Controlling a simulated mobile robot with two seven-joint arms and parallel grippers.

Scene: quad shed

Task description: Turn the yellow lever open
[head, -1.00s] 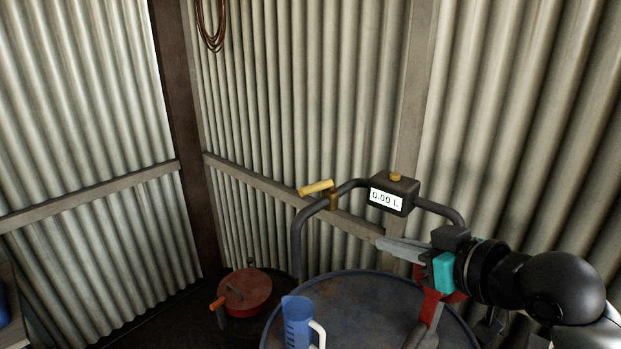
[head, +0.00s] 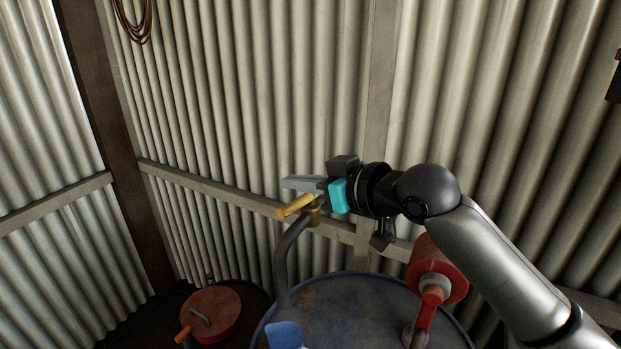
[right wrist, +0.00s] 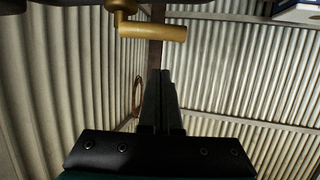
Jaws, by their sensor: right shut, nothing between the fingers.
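The yellow lever (head: 296,206) sits on top of a bent dark pipe (head: 286,258) above a blue drum. It points left and slightly down in the head view. In the right wrist view the lever (right wrist: 152,32) shows at the top, beyond and apart from the fingertips. My right gripper (head: 290,183) is shut and empty, with its fingers close by the lever in the head view. Its shut fingers (right wrist: 159,75) also show in the right wrist view. I cannot tell from the head view whether they touch the lever. My left gripper is not in view.
The blue drum's top (head: 345,300) lies below, with a blue jug (head: 286,336) at its front left and a red pump part (head: 437,270) at its right. A red can (head: 211,312) stands at lower left. Corrugated walls (head: 250,90) close the back.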

